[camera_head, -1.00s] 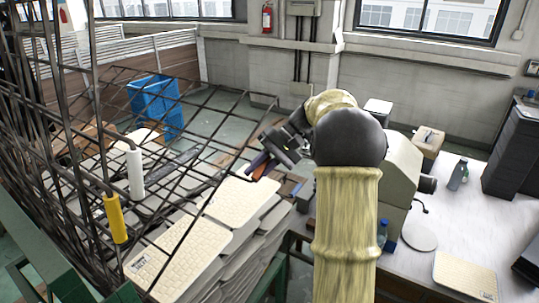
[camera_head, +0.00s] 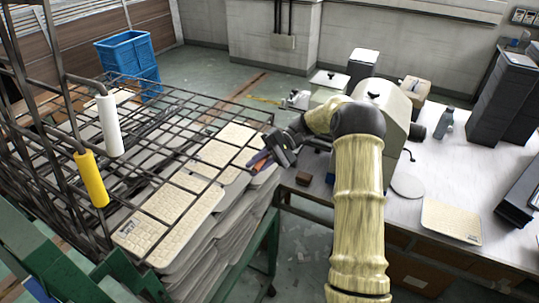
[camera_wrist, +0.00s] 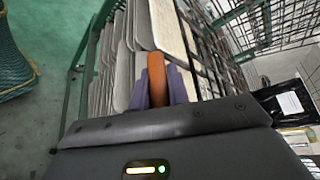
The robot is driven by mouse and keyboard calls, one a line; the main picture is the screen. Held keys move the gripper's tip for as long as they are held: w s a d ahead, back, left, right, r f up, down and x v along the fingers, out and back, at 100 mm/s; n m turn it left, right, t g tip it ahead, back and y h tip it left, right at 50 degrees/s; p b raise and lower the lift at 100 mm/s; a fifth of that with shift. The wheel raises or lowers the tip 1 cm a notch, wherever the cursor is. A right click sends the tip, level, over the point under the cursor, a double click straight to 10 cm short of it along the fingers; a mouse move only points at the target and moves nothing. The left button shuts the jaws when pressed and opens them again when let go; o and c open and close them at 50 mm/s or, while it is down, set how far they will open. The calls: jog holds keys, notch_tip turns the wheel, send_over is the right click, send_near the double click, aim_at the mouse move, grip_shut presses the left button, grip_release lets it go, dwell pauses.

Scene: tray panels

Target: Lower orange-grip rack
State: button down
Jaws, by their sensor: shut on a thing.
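The orange grip (camera_wrist: 156,76) stands between the purple fingers of my gripper (camera_wrist: 157,92) in the wrist view, and they are shut on it. In the head view my gripper (camera_head: 260,161) is at the right side of the wire rack (camera_head: 271,119), where the orange grip is mostly hidden. The rack's dark grid lies low and nearly level over the stacked pale tray panels (camera_head: 172,204). I cannot tell whether it touches them. A white grip (camera_head: 109,125) and a yellow grip (camera_head: 93,178) are on upright parts at the left.
A green frame (camera_head: 262,235) carries the stacks. A blue crate (camera_head: 128,54) stands on the floor behind. A table (camera_head: 455,185) at the right holds a loose panel (camera_head: 450,221), a bottle (camera_head: 445,123) and dark boxes.

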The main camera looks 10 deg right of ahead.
jog(key=shift+s+f, duration=0.1)
jog(key=shift+f, duration=0.45)
